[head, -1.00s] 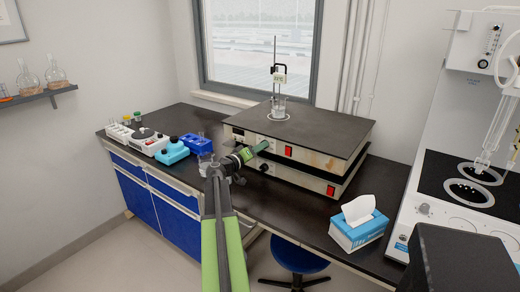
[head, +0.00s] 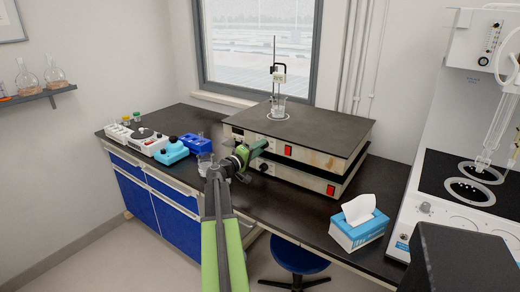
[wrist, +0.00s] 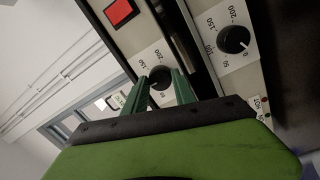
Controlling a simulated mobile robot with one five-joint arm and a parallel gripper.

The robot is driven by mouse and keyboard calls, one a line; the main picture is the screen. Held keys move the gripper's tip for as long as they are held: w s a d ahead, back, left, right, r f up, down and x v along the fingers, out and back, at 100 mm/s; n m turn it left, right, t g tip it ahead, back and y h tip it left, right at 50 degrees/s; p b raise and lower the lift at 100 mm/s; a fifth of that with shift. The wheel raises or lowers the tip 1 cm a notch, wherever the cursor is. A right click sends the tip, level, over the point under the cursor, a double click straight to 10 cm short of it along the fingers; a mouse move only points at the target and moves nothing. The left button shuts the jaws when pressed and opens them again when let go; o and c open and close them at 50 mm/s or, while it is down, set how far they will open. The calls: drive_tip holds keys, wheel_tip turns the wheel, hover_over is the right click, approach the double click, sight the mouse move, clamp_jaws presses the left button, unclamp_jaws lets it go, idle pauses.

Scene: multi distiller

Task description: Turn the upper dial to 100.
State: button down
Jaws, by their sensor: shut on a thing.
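Two stacked hot plates stand on the dark bench. The upper hot plate (head: 308,148) and the lower hot plate (head: 290,178) each have a red switch on the front. In the wrist view, tilted on its side, the black upper dial (wrist: 160,77) sits between the two green fingers of my gripper (wrist: 158,88), which is shut on it. The numbers 150 and 200 show beside this dial; its pointer is too unclear to read. The black lower dial (wrist: 234,38) is free, to the right, with its scale visible. In the head view my wrist hides the upper dial.
A glass beaker (head: 278,108) with a probe stands on the upper plate. A tissue box (head: 358,225) lies to the right. Blue racks (head: 196,144) and a white device (head: 140,140) stand to the left. A blue stool (head: 300,258) is below.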

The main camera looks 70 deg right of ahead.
idle(0.4)
drive_tip(key=c, duration=1)
unclamp_jaws()
drive_tip(key=v, duration=1.7)
drive_tip(key=shift+w+a+f+b, duration=0.1)
drive_tip(key=shift+a+b, duration=0.15)
drive_tip(key=shift+b, duration=0.1)
